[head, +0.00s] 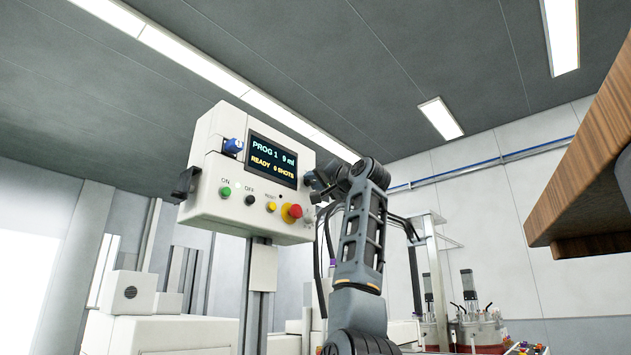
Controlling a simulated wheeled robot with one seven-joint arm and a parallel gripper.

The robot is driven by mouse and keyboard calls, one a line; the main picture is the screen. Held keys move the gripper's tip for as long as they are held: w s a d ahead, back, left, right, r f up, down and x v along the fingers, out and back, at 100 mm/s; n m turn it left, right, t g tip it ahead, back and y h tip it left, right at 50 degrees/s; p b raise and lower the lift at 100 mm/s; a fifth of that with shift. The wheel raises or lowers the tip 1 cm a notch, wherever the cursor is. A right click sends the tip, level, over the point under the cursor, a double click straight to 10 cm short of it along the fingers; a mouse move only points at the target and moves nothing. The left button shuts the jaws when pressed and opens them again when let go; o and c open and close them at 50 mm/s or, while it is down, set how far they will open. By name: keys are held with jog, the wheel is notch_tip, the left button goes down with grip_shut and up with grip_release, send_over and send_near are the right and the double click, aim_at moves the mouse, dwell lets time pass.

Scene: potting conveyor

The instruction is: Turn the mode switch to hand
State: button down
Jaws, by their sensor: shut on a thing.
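The white control box (213,192) stands on a grey post left of the middle. Its screen reads "PROG 1 9 ml" and "READY 0 SHOTS". My gripper (312,185) is at the right part of the box's front, beside the screen (272,161), seen small and partly covered by my own wrist. It is shut on what I take for the mode switch. The switch is hidden behind the gripper, so its setting cannot be read.
A wooden shelf (585,150) juts in at right.

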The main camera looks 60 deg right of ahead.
jog(key=n+t+y, duration=0.1)
jog(key=n, duration=0.2)
jog(key=n+t+y, duration=0.1)
jog(key=n+y, duration=0.1)
jog(key=n, duration=0.1)
jog(key=n+y, duration=0.1)
jog(key=n, duration=0.2)
jog(key=shift+s+d+f+n+t, duration=0.1)
jog(key=shift+d+n+t, duration=0.15)
jog(key=shift+n+t, duration=0.15)
jog(key=shift+y, duration=0.4)
jog(key=c, duration=0.9)
grip_release()
jog(key=b+v, duration=0.3)
jog(key=v, duration=0.4)
jog(key=shift+s+a+f, duration=0.15)
jog(key=shift+s+a, duration=0.05)
jog(key=shift+s, duration=0.15)
